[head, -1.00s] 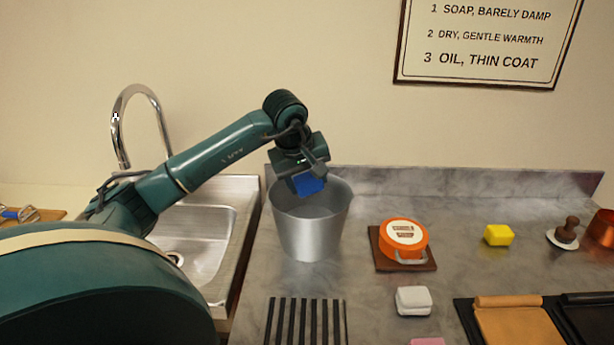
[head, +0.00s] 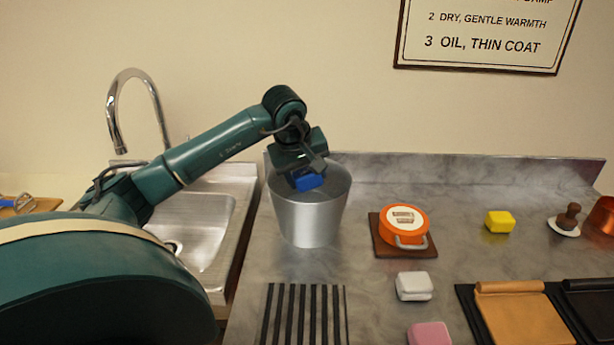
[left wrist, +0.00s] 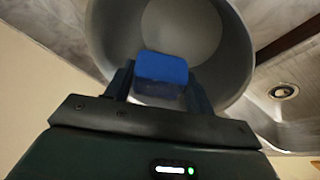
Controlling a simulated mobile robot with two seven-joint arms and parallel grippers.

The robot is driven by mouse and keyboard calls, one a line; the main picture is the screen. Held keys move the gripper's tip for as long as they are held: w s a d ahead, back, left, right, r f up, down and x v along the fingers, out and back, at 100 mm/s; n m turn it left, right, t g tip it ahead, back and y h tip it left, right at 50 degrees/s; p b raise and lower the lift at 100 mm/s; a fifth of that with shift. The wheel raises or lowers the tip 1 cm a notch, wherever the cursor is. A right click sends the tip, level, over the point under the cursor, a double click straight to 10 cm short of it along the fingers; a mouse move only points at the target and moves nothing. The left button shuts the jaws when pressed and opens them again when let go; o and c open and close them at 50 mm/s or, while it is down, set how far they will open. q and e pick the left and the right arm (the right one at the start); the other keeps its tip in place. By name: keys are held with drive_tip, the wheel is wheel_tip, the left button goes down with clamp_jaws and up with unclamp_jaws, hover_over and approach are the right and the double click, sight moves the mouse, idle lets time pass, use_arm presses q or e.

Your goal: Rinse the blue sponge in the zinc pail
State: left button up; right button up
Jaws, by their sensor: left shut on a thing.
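The blue sponge (head: 308,182) is held between the fingers of my left gripper (head: 306,176), at the mouth of the zinc pail (head: 308,222). In the left wrist view the sponge (left wrist: 161,68) sits between the two fingertips (left wrist: 160,80), with the round pail (left wrist: 238,50) opening beyond it. The pail stands upright on the grey counter, right of the sink. Its inside looks grey; I cannot tell the water level. My right gripper is not in view.
A steel sink (head: 200,225) with a tap (head: 135,95) lies left of the pail. An orange tin (head: 404,226) on a brown board, a white block (head: 414,286), a yellow sponge (head: 499,221) and a pink block (head: 429,333) lie to the right. A black slatted rack (head: 303,315) is in front.

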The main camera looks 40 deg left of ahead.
sight(306, 173)
use_arm(q)
drive_tip(key=shift+r+p, duration=0.5)
drive_tip(key=shift+r, duration=0.2)
wheel_tip(306, 173, up, 3)
drive_tip(key=p, duration=0.3)
drive_tip(key=shift+r, duration=0.2)
drive_tip(key=shift+r+p, duration=0.75)
drive_tip(key=shift+r, duration=0.2)
drive_tip(key=shift+r+p, duration=0.3)
drive_tip(key=shift+r, duration=0.1)
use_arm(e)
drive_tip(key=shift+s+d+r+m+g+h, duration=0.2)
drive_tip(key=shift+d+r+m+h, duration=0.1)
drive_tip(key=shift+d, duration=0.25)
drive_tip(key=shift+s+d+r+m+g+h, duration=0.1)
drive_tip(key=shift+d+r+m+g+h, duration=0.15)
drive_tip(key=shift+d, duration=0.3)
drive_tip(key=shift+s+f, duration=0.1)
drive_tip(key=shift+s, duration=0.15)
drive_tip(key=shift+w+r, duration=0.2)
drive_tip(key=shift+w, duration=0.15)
use_arm(q)
drive_tip(key=shift+r, duration=0.1)
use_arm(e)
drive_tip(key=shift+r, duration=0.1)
